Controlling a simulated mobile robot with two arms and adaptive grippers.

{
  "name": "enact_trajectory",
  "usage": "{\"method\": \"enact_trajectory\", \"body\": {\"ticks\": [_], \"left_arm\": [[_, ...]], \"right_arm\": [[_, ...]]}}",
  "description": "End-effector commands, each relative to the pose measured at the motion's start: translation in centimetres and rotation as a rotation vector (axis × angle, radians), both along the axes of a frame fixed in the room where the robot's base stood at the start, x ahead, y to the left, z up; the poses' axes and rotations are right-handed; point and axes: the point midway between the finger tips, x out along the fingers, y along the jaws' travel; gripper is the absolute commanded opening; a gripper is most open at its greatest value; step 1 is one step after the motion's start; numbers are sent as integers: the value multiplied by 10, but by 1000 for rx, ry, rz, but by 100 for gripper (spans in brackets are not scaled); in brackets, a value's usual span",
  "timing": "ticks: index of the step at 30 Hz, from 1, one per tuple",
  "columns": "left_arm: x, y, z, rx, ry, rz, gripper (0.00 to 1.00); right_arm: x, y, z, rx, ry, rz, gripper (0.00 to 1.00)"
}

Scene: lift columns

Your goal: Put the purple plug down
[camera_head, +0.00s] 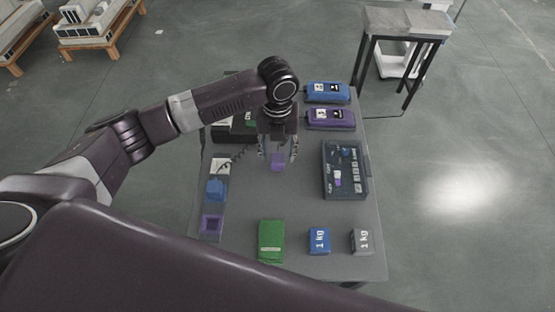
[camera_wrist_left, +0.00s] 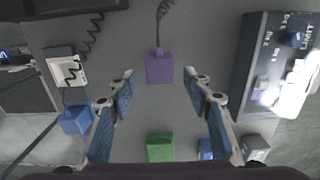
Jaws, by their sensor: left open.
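The purple plug (camera_head: 277,162) is a small purple block on the grey table (camera_head: 290,204). In the left wrist view the purple plug (camera_wrist_left: 159,68) has a dark coiled cord running from its top edge. My left gripper (camera_head: 278,152) is open above the table at the plug. In the left wrist view its blue-padded fingers (camera_wrist_left: 159,84) are spread wide, with the plug between and slightly beyond the tips, touching neither. Whether the plug rests fully on the table is hard to tell. My right gripper is not in view.
At the left table edge are a blue plug (camera_head: 215,189) and a purple socket (camera_head: 211,225). A green block (camera_head: 271,241), a blue weight (camera_head: 319,240) and a grey weight (camera_head: 361,241) line the front. A dark panel (camera_head: 345,186) lies right; blue (camera_head: 327,92) and purple (camera_head: 330,118) devices stand behind.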

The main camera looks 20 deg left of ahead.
Motion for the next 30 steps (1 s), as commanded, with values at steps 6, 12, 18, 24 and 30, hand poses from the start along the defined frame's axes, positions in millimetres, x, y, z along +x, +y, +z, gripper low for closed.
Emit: {"method": "enact_trajectory", "body": {"ticks": [6, 12, 18, 24, 30], "left_arm": [[1, 0, 47, -1, -4, 0, 46], [1, 0, 73, 0, -1, 1, 46], [0, 0, 80, 0, 0, 1, 46], [0, 0, 80, 0, 0, 1, 46], [0, 0, 80, 0, 1, 1, 46]], "right_arm": [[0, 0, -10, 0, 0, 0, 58], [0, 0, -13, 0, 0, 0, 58], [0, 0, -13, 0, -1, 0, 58], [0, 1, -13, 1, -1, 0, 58], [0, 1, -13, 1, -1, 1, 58]]}}
